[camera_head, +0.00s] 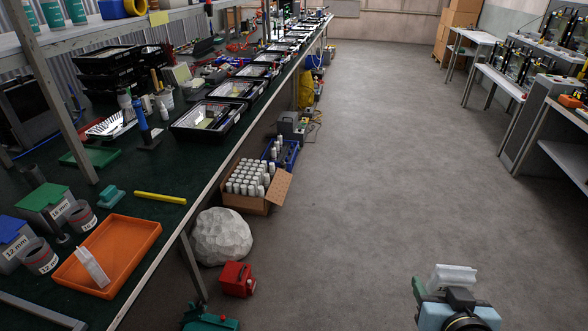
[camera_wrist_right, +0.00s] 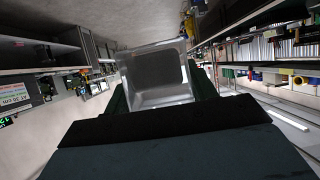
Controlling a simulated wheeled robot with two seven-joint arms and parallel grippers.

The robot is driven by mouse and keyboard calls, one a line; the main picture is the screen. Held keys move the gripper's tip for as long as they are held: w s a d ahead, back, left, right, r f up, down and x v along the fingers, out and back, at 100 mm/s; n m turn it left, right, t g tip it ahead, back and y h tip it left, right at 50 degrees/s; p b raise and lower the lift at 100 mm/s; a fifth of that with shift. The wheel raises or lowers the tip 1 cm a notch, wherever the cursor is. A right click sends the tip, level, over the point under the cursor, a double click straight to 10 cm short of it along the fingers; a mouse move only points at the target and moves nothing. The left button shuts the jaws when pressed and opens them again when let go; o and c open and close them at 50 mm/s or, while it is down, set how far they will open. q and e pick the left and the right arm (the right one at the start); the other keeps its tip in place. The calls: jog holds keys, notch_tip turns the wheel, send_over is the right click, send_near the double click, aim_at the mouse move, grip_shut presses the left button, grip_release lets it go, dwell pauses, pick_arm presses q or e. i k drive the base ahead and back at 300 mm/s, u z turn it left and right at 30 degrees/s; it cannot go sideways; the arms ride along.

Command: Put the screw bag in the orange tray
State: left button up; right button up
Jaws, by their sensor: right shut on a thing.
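The orange tray (camera_head: 125,243) sits on the dark green bench top at the lower left of the head view. A small clear, whitish pack that looks like the screw bag (camera_head: 92,267) lies in the tray's near left part. My right gripper (camera_head: 447,288) is at the lower right of the head view, over the floor and far from the tray. It is shut on a pale grey floodlight housing (camera_head: 455,275). In the right wrist view the hollow, box-like housing (camera_wrist_right: 155,75) sits between the dark fingers.
Grey bins with green (camera_head: 43,196) and blue lids and labelled round containers stand left of the tray. A yellow rod (camera_head: 160,198) lies behind it. The aisle floor is clear.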

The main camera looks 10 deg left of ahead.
aim_at(120, 256)
jog(key=i, duration=1.7)
jog(key=u, duration=3.15)
jog(key=i, duration=0.45)
jog(key=u, duration=0.3)
